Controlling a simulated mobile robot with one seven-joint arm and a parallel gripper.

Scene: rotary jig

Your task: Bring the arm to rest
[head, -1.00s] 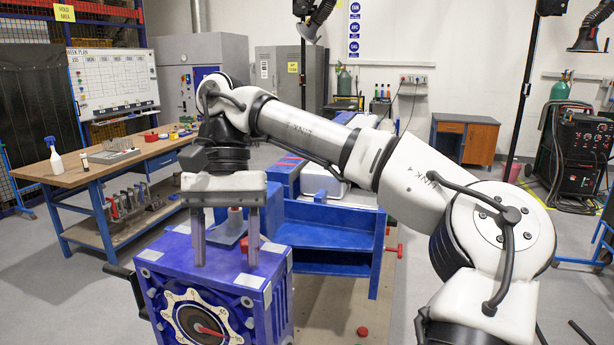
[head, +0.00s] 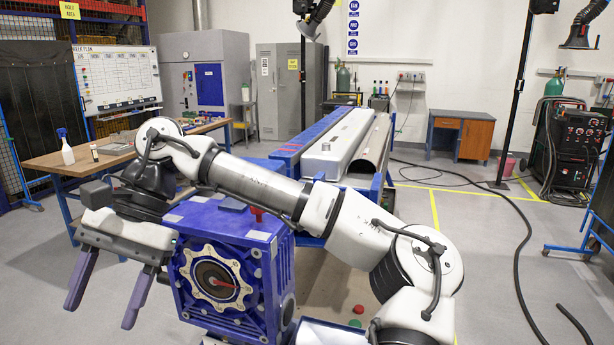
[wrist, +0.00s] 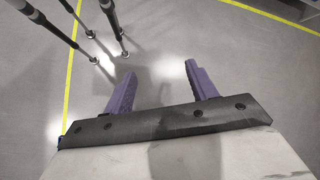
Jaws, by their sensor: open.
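My gripper (head: 104,291) is open and empty in the head view, low at the left, with its two purple fingers pointing down. It hangs in the air to the left of the blue rotary jig (head: 262,262), whose front has a white dial with a red pointer. In the wrist view the fingers of my gripper (wrist: 160,85) stand wide apart, with only grey floor beyond them. My arm reaches across from the lower right, over the jig.
A wooden workbench (head: 58,163) with a spray bottle (head: 66,147) stands behind my gripper at the left. A blue bench with a long grey housing (head: 337,142) stands behind the jig. Thin dark legs (wrist: 62,32) stand on the floor at upper left in the wrist view.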

